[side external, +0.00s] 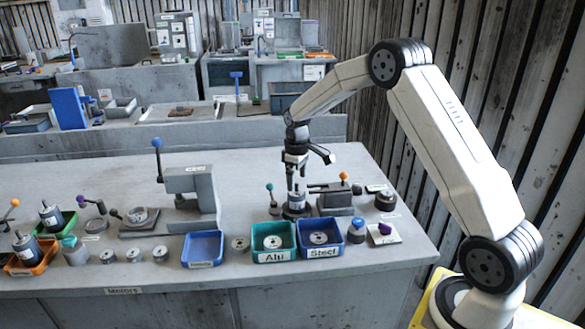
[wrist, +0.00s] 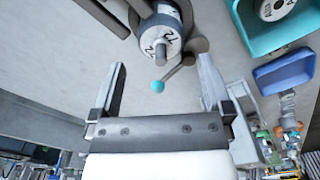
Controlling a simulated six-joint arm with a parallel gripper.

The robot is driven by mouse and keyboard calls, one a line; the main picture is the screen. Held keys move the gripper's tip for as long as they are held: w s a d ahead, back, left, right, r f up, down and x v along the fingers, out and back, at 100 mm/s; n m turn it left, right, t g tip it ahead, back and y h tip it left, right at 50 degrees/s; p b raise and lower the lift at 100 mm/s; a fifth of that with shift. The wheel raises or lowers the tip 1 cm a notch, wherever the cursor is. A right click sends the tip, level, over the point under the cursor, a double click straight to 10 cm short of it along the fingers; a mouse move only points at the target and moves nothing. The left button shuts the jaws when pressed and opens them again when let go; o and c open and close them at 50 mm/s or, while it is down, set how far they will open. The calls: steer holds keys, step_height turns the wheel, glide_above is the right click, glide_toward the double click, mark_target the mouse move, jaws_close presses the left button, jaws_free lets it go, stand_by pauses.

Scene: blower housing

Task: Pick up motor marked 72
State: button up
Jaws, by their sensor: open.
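The motor marked 72 (wrist: 160,32) has a grey body, a white band printed 72 and a short shaft. It sits in a dark holder (wrist: 198,44) that has a lever with a teal ball (wrist: 158,87). In the side external view the motor's white band (side external: 297,199) shows upright just below my gripper (side external: 296,180). In the wrist view my gripper (wrist: 162,66) is open and empty. Its two fingers stand wide apart, and the motor's shaft end and teal ball show between or just beyond them. Contact between fingers and motor cannot be seen.
A teal bin marked Alu (side external: 256,255) and a blue bin marked Steel (side external: 336,251) stand in front of the holder. An orange-balled lever device (side external: 330,190) is close on the right. A grey press (side external: 190,185) stands left. More motors stand in trays at far left.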

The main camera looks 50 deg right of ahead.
mark_target(296, 192)
steer(key=shift+f, duration=0.4)
steer(key=shift+f, duration=0.1)
steer(key=shift+f, duration=2.5)
jaws_close()
